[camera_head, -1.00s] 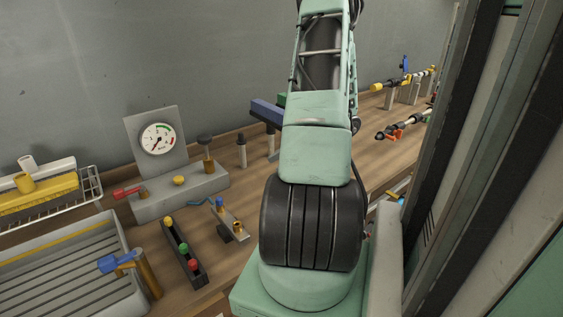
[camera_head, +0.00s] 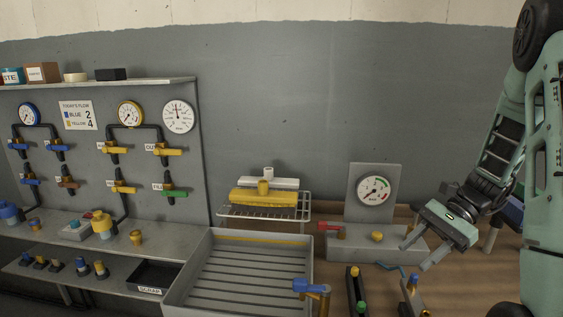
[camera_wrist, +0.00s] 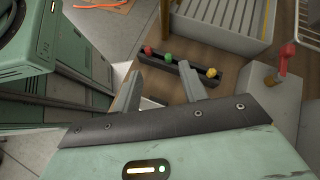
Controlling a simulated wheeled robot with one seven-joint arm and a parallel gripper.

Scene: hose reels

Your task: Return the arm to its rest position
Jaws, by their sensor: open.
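My gripper (camera_head: 418,249) is at the right in the head view, in front of the grey gauge stand (camera_head: 375,194) and above the wooden bench (camera_head: 388,280). Its two fingers are apart with nothing between them. In the wrist view the open fingers (camera_wrist: 170,88) point down toward a black holder (camera_wrist: 188,64) with red, green and yellow knobs. A gap shows between the fingers and the holder, but its size is hard to tell. My arm reaches up along the right edge of the head view, bent.
A grey ribbed tray (camera_head: 203,243) with a blue-handled tap (camera_head: 311,288) stands left of the gripper. A red lever (camera_head: 331,229) is close by. A wire rack (camera_head: 264,211) holds yellow and white pieces. A valve panel (camera_head: 85,190) fills the left. Open wall lies above the gauge stand.

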